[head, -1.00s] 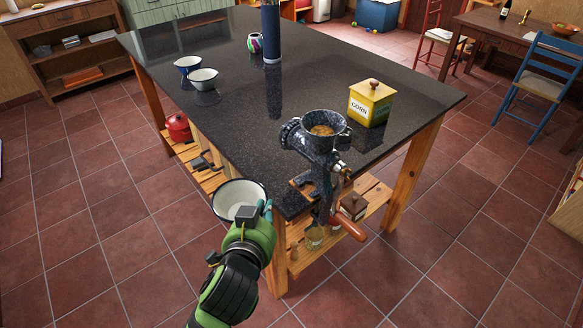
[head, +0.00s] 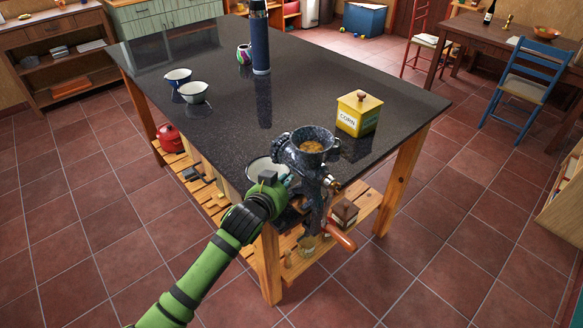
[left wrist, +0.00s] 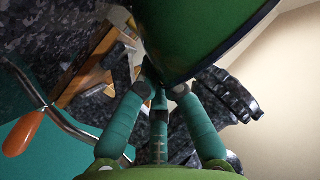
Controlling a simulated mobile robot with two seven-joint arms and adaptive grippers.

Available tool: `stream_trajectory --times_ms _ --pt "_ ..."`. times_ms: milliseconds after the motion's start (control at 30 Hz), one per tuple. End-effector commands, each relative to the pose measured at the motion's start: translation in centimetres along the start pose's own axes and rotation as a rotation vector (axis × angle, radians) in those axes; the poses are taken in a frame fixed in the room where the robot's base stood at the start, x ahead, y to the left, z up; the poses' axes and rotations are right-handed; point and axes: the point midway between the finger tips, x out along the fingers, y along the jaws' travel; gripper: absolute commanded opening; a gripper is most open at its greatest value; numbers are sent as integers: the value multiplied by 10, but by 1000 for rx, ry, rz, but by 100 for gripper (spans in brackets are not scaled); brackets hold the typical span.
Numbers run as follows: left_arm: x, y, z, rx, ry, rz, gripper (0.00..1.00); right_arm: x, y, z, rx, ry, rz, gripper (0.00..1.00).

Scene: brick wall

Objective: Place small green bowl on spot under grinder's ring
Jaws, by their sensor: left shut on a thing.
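The small green bowl (head: 260,170), white inside with a dark rim, is at the near corner of the table, just left of the grinder. Its green outer wall (left wrist: 200,35) fills the top of the left wrist view. My left gripper (head: 281,181) is shut on the bowl's wall; its teal fingers (left wrist: 160,88) meet at the bowl's edge. The dark speckled grinder (head: 306,160) is clamped at the table corner, its hopper holding yellow grain. Its crank has an orange handle (head: 341,238). The spot under the ring is hidden behind my gripper and the grinder. My right gripper is not in view.
The dark table top (head: 230,130) is mostly clear. A yellow corn tin (head: 358,115) stands right of the grinder. Two small bowls (head: 194,93) (head: 178,77), a blue bottle (head: 260,40) and a patterned cup (head: 243,54) stand farther back. A slatted shelf (head: 365,207) lies below.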

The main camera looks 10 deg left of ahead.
Motion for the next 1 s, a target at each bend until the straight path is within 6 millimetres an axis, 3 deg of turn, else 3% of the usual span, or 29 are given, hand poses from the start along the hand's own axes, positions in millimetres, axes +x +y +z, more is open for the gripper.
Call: stream_trajectory --times_ms 433,500,933,967,1000 --pt "44 -7 -18 1 2 0 0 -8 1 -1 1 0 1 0" --pt "42 -6 -17 1 -2 2 0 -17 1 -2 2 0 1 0" --pt "44 -3 -10 0 1 1 0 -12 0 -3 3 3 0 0" --pt "44 -4 -10 0 0 2 20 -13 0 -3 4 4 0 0" --pt "44 -4 -10 0 0 2 32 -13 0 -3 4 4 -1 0"
